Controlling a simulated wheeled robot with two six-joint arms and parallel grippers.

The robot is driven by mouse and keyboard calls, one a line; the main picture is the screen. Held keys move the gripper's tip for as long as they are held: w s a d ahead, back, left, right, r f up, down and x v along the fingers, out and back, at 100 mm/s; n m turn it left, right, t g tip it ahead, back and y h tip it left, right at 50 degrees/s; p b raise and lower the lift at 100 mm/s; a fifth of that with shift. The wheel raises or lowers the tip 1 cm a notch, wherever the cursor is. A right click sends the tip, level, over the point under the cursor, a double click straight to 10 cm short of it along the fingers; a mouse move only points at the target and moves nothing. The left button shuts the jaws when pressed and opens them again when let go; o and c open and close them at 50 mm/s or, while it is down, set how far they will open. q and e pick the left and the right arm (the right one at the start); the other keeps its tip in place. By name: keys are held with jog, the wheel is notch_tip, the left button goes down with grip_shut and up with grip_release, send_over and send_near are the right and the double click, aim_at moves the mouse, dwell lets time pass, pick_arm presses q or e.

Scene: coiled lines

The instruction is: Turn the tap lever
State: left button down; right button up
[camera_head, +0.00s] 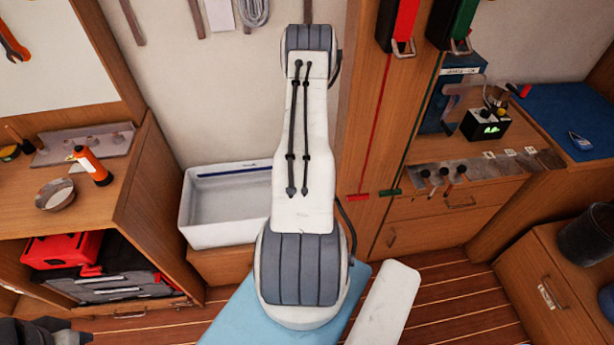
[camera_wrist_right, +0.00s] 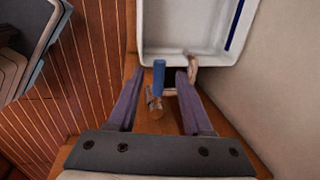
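The tap's blue lever (camera_wrist_right: 159,73) shows in the right wrist view, above a brass-coloured body (camera_wrist_right: 155,103) by the white basin's near edge. My right gripper (camera_wrist_right: 160,77) is open, with one finger to each side of the lever in the picture. I see a gap on both sides; whether the lever lies at fingertip depth I cannot tell. A pinkish-brown part (camera_wrist_right: 192,68) stands beside the right fingertip. In the head view my own arm hides the tap and the right gripper. A dark part, seemingly my left gripper (camera_head: 45,331), shows at the bottom left; its fingers are unclear.
The white basin (camera_head: 225,212) stands against the wall on a wooden cabinet. Left is a shelf with an orange bottle (camera_head: 92,165) and a metal bowl (camera_head: 56,195). Right is a workbench with a black device (camera_head: 486,126). The plank floor (camera_head: 450,300) is partly clear.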

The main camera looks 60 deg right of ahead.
notch_tip(320, 180, up, 10)
jog(key=s+a+p, duration=0.1)
jog(key=p, duration=0.4)
jog(key=shift+s+a+r, duration=0.15)
jog(key=shift+a, duration=0.1)
dwell(0.4)
